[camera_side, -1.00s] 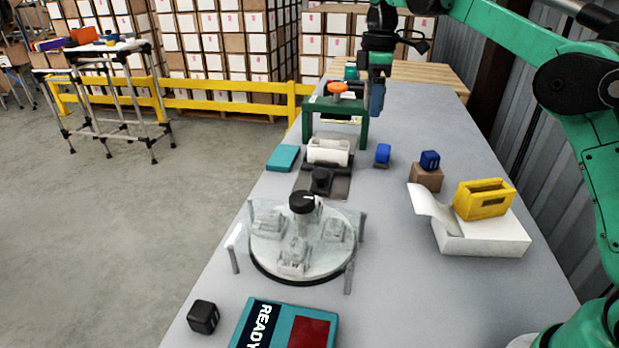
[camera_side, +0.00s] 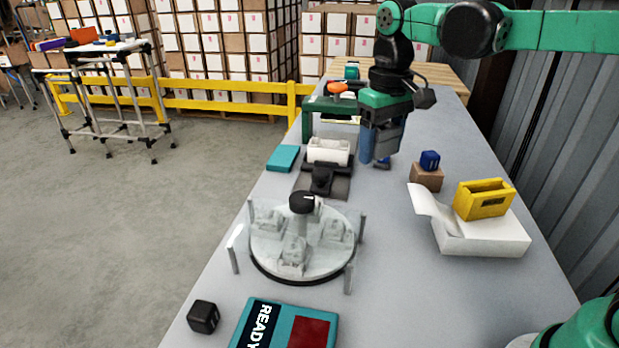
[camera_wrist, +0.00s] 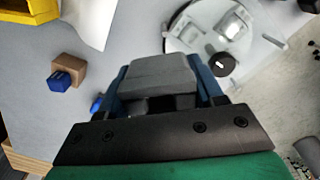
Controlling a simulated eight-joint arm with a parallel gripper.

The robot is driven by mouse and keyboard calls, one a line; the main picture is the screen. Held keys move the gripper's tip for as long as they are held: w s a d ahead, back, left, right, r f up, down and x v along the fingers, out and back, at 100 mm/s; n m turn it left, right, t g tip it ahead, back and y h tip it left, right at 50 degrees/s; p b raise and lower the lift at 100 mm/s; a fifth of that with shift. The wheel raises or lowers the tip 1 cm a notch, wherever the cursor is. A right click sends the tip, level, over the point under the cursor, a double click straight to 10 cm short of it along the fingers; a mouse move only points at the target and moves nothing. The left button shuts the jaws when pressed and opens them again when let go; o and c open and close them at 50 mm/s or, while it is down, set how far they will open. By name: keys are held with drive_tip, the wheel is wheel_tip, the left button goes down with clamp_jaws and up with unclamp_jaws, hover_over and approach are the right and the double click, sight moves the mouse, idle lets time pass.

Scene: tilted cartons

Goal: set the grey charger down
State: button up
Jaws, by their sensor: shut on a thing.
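The grey charger (camera_wrist: 160,76) is a block with bevelled edges, held between the two blue fingers of my gripper (camera_wrist: 165,92) in the wrist view. In the side view my gripper (camera_side: 381,145) points down over the middle of the table, right of the white holder (camera_side: 328,150). There the fingers largely hide the charger. I cannot tell how far it is from the table top.
A blue item (camera_side: 382,164) is partly hidden behind my fingers. A blue cube (camera_side: 429,160) on a brown box (camera_side: 426,179) and a yellow bin (camera_side: 484,200) on a white carton (camera_side: 480,240) stand right. A round turntable (camera_side: 302,271) stands in front. Grey table (camera_side: 400,290) between is clear.

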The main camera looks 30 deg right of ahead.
drive_tip(key=w+d+r+n, duration=0.2)
drive_tip(key=w+d+n, duration=0.1)
drive_tip(key=w+n, duration=0.15)
drive_tip(key=n, duration=0.7)
hover_over(362, 199)
drive_tip(key=shift+r, duration=0.35)
wheel_tip(362, 199, down, 20)
drive_tip(key=shift+r, duration=0.2)
drive_tip(key=shift+f, duration=0.2)
drive_tip(key=o, duration=1.3)
